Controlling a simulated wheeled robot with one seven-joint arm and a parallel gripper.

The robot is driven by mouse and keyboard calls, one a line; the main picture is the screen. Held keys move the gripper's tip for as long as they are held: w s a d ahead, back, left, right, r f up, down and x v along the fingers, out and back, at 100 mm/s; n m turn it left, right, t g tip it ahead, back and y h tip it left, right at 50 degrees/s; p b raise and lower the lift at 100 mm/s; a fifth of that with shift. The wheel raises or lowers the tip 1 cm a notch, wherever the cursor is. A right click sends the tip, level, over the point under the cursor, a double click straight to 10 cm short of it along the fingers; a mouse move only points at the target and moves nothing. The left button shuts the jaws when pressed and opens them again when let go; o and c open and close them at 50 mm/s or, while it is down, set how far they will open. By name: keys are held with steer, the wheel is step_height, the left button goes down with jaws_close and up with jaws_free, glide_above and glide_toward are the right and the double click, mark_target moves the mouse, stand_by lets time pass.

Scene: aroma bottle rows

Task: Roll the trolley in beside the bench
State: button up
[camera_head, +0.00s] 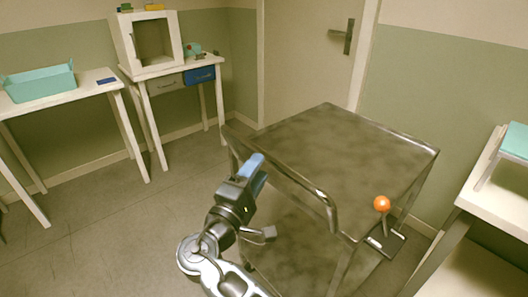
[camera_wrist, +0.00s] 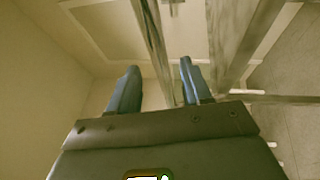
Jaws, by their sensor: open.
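The trolley (camera_head: 345,150) is a grey metal cart with a flat mottled top, a bent push handle (camera_head: 290,180) on its near left side and thin legs. It stands on the floor in front of the door. My gripper (camera_head: 257,165) has blue fingers and is just left of the handle; I cannot tell if they touch. In the wrist view my gripper (camera_wrist: 159,66) is open, with metal bars of the trolley (camera_wrist: 240,45) beyond and beside its fingers. A white bench (camera_head: 480,190) with a teal tray (camera_head: 515,140) stands at the right edge, apart from the trolley.
An orange ball on a stem (camera_head: 382,203) rises by the trolley's near right corner, above a dark plate (camera_head: 385,241). White tables with a teal bin (camera_head: 40,84) and a white box frame (camera_head: 150,40) stand at the left. The floor (camera_head: 110,225) between is clear.

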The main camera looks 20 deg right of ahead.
steer(key=x, duration=0.6)
steer(key=shift+w+d+p, duration=0.2)
steer(key=shift+d+p, duration=0.1)
steer(key=shift+p, duration=0.15)
steer(key=shift+c, duration=0.2)
jaws_close()
